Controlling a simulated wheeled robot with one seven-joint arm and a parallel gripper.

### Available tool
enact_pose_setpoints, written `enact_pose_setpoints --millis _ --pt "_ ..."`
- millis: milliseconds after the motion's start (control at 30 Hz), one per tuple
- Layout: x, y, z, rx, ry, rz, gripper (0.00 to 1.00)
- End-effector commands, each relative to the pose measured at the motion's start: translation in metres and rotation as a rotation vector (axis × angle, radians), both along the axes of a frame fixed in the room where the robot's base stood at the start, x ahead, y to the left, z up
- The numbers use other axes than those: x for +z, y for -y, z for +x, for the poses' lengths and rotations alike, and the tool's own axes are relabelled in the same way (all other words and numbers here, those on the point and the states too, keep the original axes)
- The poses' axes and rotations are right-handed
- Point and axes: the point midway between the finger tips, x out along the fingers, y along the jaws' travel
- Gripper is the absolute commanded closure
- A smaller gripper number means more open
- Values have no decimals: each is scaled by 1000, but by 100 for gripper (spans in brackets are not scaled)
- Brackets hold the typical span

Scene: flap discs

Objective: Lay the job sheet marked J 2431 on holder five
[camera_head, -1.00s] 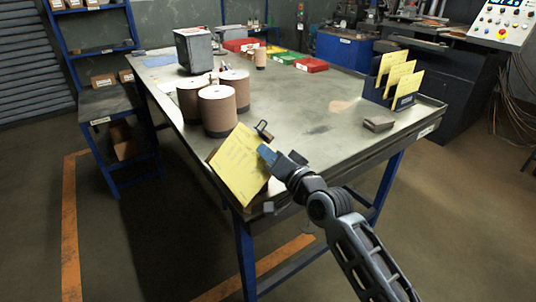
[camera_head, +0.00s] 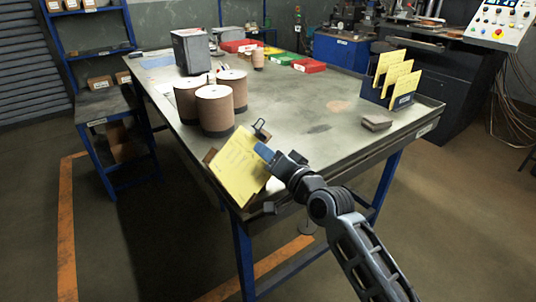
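A yellow sheet (camera_head: 238,172) with faint writing, too small to read, is at the near left corner of the bench. My gripper (camera_head: 266,153) meets its upper right edge with a blue fingertip and appears shut on it. The sheet is tilted and covers most of a brown board (camera_head: 210,156), whose left corner shows behind it. A black wire clip (camera_head: 262,131) stands just beyond the sheet's top edge. I cannot tell whether sheet and board touch. No holder number or sheet mark is readable.
The steel bench (camera_head: 300,135) carries brown rolls with white tops (camera_head: 214,93) behind the sheet. A blue rack (camera_head: 404,101) with yellow sheets (camera_head: 397,78) stands at the right, near a small grey block (camera_head: 376,122). Red boxes (camera_head: 309,66) lie farther back. The bench's middle is clear.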

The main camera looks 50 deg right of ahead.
Motion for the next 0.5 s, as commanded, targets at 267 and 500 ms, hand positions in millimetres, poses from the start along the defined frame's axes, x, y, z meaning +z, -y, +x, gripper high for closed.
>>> enact_pose_setpoints --millis 267,500 --pt "0 0 0 0 0 0 62" --pt "-2 -5 -22 -1 -2 -2 62"
